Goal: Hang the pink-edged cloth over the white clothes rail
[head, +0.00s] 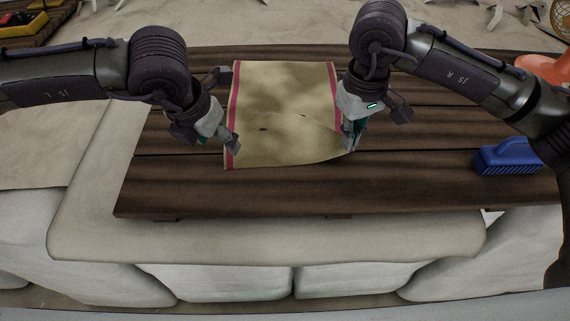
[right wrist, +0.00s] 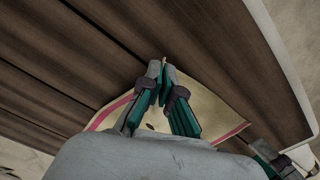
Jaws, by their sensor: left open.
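The pink-edged cloth (head: 285,95) is beige with pink bands along its left and right sides. It lies on the dark wooden table, its near right part bowed up a little. My right gripper (head: 352,145) is at the cloth's near right corner. In the right wrist view its fingertips (right wrist: 162,70) come together on the cloth's (right wrist: 215,113) corner. My left gripper (head: 230,110) is at the cloth's left edge with its fingers spread apart, holding nothing. I cannot make out the white clothes rail in these views.
A blue brush (head: 507,158) lies on the table at the right. An orange object (head: 545,68) is at the far right. The slatted table (head: 190,190) is bare in front of the cloth. Pale cushioned seating (head: 250,240) runs along the near side.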

